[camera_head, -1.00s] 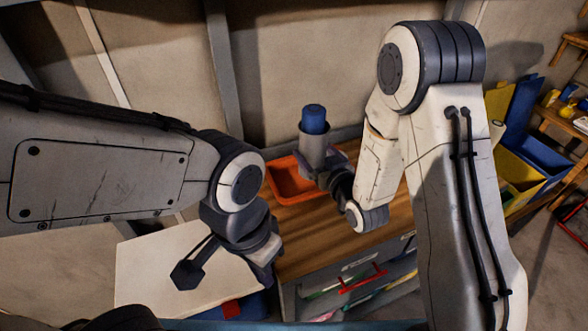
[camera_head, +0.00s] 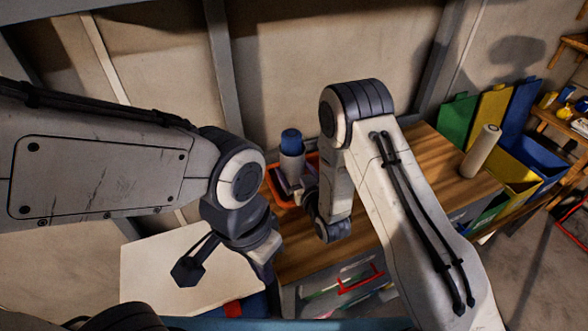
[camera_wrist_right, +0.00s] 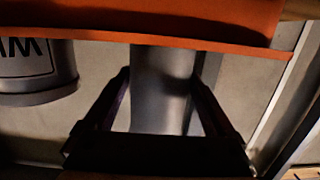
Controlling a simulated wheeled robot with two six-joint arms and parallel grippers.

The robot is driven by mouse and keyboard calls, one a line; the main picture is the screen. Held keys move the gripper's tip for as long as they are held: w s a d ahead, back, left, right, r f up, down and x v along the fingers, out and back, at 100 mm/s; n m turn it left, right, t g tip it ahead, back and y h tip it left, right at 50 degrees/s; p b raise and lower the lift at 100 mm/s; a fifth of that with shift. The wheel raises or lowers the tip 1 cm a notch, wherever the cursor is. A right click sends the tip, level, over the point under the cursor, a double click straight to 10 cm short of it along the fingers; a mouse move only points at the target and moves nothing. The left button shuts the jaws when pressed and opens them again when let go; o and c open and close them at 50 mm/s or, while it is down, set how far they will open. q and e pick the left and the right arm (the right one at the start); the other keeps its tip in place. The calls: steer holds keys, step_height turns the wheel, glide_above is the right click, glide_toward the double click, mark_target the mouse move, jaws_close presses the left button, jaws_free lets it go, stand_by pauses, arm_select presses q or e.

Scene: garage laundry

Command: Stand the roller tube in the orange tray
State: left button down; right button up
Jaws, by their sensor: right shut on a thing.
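In the right wrist view the grey tube (camera_wrist_right: 160,85) stands between the two fingers. The orange tray (camera_head: 312,160) lies on the bench around and behind the tube. In the wrist view the orange rim (camera_wrist_right: 150,38) crosses in front of the tube's end, so whether the tube touches the tray floor is hidden.
A pale cylinder (camera_head: 481,151) stands on the wooden bench (camera_head: 440,165) at the right, near coloured bins (camera_head: 525,150). A lettered container (camera_wrist_right: 30,70) shows beside the tube in the wrist view. A white surface (camera_head: 170,270) lies below the left arm. The wall is close behind.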

steer(key=shift+f, duration=0.15)
steer(key=o, duration=1.2)
steer(key=shift+c, duration=0.2)
